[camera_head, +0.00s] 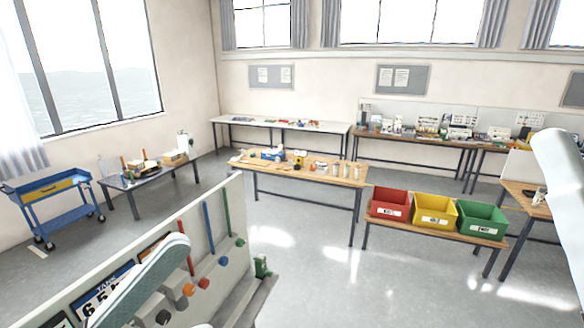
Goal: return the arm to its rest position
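A smooth white link, which looks like part of my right arm, comes in at the right edge of the head view. A long rounded pale grey-green shape crosses the lower left in front of a panel; I cannot tell if it is part of my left arm. Neither gripper's fingers show in this view, so I cannot see whether they hold anything.
A panel (217,225) with coloured rods and knobs stands close at lower left. Red (389,205), yellow (436,213) and green (481,220) bins sit on a low bench. A blue cart (62,222) stands left. Open floor (400,285) lies in front.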

